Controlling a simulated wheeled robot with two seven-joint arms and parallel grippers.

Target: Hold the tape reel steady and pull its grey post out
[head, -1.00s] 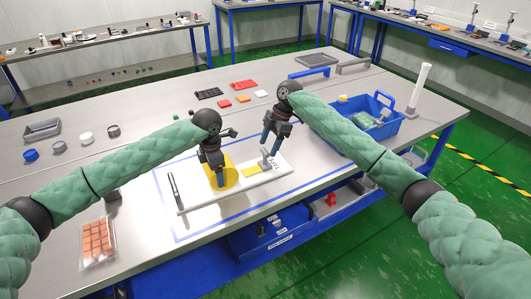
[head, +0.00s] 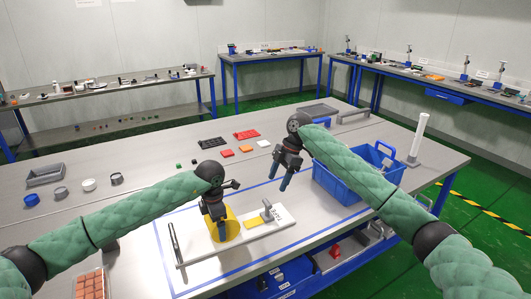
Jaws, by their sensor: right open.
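The yellow tape reel (head: 233,229) stands on a white board (head: 205,252) on the table. My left gripper (head: 220,232) is down at the reel, its fingers against or over it. I cannot tell whether they are closed on it. A grey post in the reel does not show clearly; the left gripper covers the reel's middle. A grey upright piece (head: 267,213) stands at the board's right end, beside a flat yellow patch (head: 256,222). My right gripper (head: 278,184) is open and empty, raised above the table behind the board and apart from the reel.
A blue bin (head: 338,188) stands to the right, near a white upright rod on a grey base (head: 418,140). Red and black trays (head: 247,134) lie behind. Grey and white rings (head: 89,184) lie at left. A dark slim upright piece (head: 176,243) is at the board's left end.

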